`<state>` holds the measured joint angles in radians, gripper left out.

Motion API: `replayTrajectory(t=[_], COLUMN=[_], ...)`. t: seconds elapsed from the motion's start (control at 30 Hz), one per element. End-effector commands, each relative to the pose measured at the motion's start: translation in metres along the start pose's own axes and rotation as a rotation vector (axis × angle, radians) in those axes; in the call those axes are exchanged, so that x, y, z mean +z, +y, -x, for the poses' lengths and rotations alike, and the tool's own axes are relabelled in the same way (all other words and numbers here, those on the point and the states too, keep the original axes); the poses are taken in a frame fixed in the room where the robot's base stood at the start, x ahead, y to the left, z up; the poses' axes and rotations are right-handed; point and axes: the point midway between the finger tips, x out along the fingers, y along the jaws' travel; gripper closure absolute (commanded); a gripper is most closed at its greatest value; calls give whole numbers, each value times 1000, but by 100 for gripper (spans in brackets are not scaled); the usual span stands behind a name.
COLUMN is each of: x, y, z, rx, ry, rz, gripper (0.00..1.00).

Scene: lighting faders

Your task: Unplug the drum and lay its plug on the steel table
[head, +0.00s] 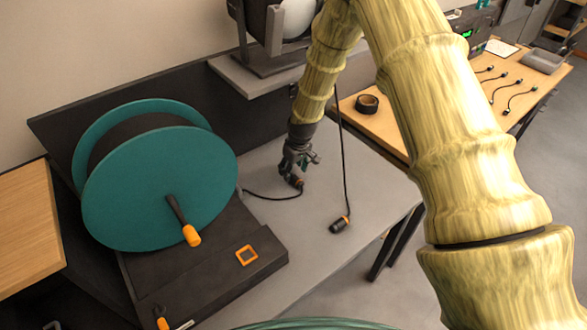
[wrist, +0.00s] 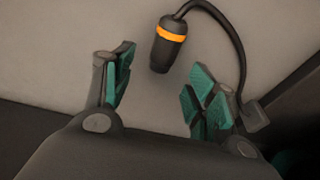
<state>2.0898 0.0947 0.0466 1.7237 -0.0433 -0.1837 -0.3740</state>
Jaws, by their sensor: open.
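The drum (head: 160,190) is a large teal reel on a dark base (head: 200,260) at the left of the head view. A black cable runs from its side to a black plug with an orange ring (head: 294,181), lying on the grey steel table (head: 270,215). In the wrist view the plug (wrist: 168,45) lies just beyond the fingertips, its cable curving to a small dark block (wrist: 257,115). My gripper (head: 299,163) is open and empty, low over the table close to this plug. Its teal-padded fingers (wrist: 160,95) are spread apart, not touching the plug.
A second black connector with an orange ring (head: 340,225) lies apart on the table, on a cable rising toward the lamp shelf (head: 260,80). A wooden bench (head: 390,128) with tape roll (head: 367,104) and several short cables stands at the right. The table front is clear.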

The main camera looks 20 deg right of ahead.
Motion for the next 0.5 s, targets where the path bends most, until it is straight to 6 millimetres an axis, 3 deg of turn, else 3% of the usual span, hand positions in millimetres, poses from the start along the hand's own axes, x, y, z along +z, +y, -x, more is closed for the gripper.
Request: replayTrajectory(t=[0.17,0.5], x=[-1,-1], y=[1,1], z=[14,64], rx=[1,1], ry=[2,2], rz=[0,1], gripper=[43,43])
